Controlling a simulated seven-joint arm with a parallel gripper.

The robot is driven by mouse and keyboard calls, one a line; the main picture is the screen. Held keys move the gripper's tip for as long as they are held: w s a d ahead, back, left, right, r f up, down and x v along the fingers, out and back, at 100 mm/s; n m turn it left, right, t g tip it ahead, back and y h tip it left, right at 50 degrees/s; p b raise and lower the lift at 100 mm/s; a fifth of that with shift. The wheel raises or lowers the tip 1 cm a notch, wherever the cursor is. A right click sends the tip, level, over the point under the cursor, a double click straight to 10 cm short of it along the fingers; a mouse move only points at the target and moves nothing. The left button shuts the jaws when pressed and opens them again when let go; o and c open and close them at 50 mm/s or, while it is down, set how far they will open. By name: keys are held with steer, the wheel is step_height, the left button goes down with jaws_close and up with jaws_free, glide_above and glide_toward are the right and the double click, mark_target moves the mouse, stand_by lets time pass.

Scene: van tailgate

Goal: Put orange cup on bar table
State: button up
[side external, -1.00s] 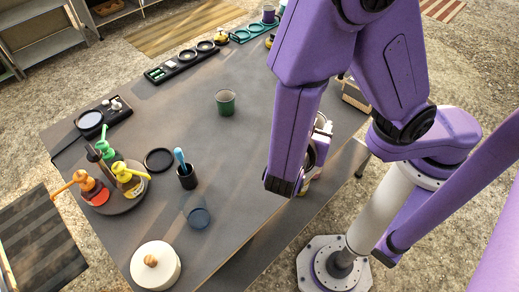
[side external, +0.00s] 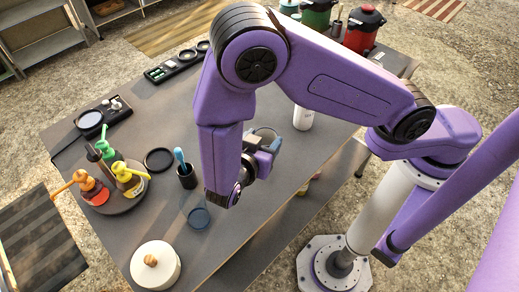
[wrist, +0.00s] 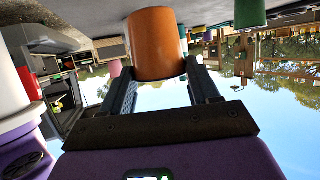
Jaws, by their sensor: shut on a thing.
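The orange cup (wrist: 157,44) is between the two fingers of my gripper (wrist: 163,80) in the wrist view, and the gripper is shut on it. The wrist picture looks upside down, with the grey table surface along its top. In the side view my gripper (side external: 265,141) is over the grey bar table (side external: 150,222), right of the middle. My arm hides the orange cup there. I cannot tell whether the cup touches the table.
A dark pot with a blue-handled tool (side external: 187,177), a dark blue disc (side external: 199,218) and a white lidded pot (side external: 155,265) stand left of my gripper. A round tray with bottles (side external: 124,200) is further left. A white cylinder (side external: 303,117) stands to the right. A green cup (wrist: 250,13) is nearby.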

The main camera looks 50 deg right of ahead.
steer(key=shift+w+f, duration=0.15)
steer(key=shift+f, duration=0.05)
steer(key=shift+w+a+f, duration=0.15)
steer(key=shift+f, duration=1.55)
steer(key=shift+f, duration=0.1)
steer(key=o, duration=1.1)
steer(key=shift+c, duration=0.2)
steer(key=v, duration=1.2)
